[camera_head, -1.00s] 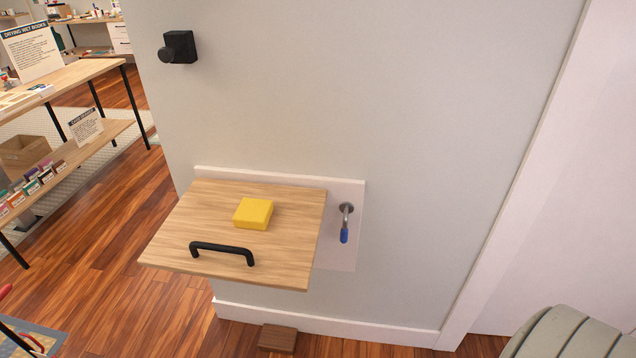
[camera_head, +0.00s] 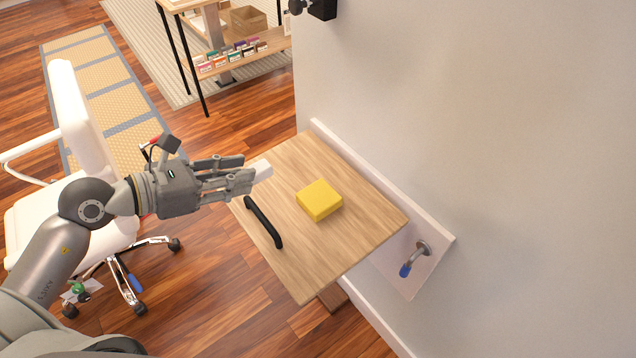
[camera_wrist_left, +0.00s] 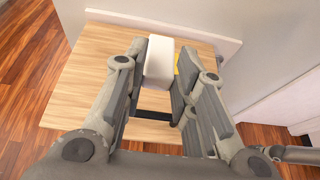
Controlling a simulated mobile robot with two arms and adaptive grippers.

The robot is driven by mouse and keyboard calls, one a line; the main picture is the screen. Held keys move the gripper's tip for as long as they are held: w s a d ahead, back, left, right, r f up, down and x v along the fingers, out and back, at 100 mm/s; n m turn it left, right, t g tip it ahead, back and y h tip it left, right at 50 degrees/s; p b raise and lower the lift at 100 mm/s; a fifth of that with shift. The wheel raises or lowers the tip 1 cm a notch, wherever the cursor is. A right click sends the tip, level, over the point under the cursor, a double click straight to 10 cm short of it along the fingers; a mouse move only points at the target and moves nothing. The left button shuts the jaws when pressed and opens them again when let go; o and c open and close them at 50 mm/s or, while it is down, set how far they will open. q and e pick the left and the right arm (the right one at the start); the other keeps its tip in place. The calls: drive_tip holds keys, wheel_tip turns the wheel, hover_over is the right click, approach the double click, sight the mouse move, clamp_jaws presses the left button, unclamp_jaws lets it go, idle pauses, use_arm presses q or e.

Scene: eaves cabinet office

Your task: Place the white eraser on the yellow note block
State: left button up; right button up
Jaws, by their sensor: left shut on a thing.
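The yellow note block (camera_head: 319,200) lies on the wooden fold-down panel (camera_head: 350,238) in the head view. My left gripper (camera_head: 245,178) comes in from the left, over the panel's left edge and to the left of the block. It is shut on the white eraser (camera_head: 262,170), which sticks out past the fingertips. The eraser is apart from the block in the head view.
A black handle (camera_head: 263,222) stands up from the panel near its left edge. A wall (camera_head: 480,120) rises behind, with a blue-tipped metal hook or lever (camera_head: 413,260). A white office chair (camera_head: 85,130) stands at the left. The panel around the block is clear.

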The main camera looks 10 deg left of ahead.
use_arm(q)
drive_tip(key=w+d, duration=0.1)
drive_tip(key=w+d+f+p, duration=0.1)
drive_tip(key=d, duration=0.1)
drive_tip(key=w+d+f+p, duration=0.1)
drive_tip(key=w+d+f, duration=0.3)
drive_tip(key=f, duration=0.1)
drive_tip(key=w+d+f+p, duration=0.1)
drive_tip(key=w+d+f, duration=0.1)
drive_tip(key=d+f, duration=0.1)
drive_tip(key=shift+f+p, duration=0.15)
drive_tip(key=shift+p, duration=0.2)
wheel_tip(320, 180, down, 2)
drive_tip(key=shift+f, duration=0.6)
use_arm(e)
drive_tip(key=r, duration=0.1)
drive_tip(key=s+r, duration=0.1)
drive_tip(key=r, duration=0.1)
drive_tip(key=s+r, duration=0.1)
drive_tip(key=shift+r, duration=0.15)
use_arm(q)
drive_tip(key=o, duration=0.8)
drive_tip(key=shift+f, duration=0.1)
use_arm(e)
drive_tip(key=shift+w+d, duration=0.1)
drive_tip(key=shift+d, duration=0.05)
